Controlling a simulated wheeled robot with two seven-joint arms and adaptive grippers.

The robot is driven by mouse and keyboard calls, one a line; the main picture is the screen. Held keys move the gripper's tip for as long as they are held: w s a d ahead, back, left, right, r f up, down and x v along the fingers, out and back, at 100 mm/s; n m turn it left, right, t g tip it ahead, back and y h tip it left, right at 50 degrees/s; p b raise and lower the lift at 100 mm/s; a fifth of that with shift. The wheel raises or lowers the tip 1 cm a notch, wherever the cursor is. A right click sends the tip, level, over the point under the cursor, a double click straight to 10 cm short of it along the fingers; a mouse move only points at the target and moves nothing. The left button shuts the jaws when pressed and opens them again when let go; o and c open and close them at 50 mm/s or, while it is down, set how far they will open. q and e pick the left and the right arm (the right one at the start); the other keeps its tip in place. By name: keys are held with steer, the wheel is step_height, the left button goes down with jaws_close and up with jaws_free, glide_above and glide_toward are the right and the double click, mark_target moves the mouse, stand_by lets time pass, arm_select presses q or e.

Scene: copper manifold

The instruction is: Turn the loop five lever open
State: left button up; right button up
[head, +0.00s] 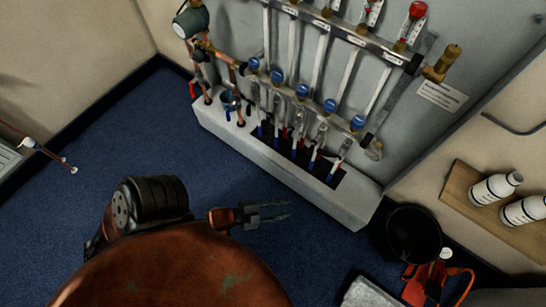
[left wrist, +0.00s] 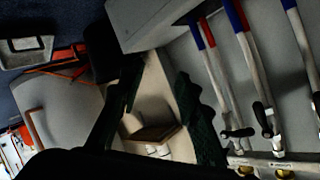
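The copper manifold (head: 345,32) is mounted on the grey back panel, with a row of blue caps (head: 303,91) along its lower bar and pipes dropping into a white plinth. In the left wrist view, black levers (left wrist: 263,118) sit on pale pipes with red and blue sleeves at the right. Their labels are too small to read, so I cannot tell which is loop five. My left gripper (head: 270,211) is in front of the plinth, apart from the manifold. Its dark fingers (left wrist: 163,105) are spread with nothing between them. My right gripper is not in view.
The white plinth (head: 225,128) stands on blue carpet (head: 165,120). A black bucket (head: 413,234) and an orange-red strapped item (head: 430,285) are at the lower right. White bottles (head: 495,188) stand on a wooden shelf (head: 462,185). The carpet left of the plinth is clear.

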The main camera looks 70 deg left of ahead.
arm_select(q)
steer(key=s+d+f+n+g+h+b, duration=0.1)
steer(key=s+d+f+n+b, duration=0.2)
steer(key=s+f, duration=0.4)
steer(key=shift+s+d+g, duration=0.15)
steer(key=shift+d+g, duration=0.05)
steer(key=shift+g, duration=0.2)
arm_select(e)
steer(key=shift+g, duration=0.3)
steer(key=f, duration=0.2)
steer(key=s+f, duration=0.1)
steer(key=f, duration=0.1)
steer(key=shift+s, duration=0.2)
arm_select(q)
steer(key=shift+f, duration=0.1)
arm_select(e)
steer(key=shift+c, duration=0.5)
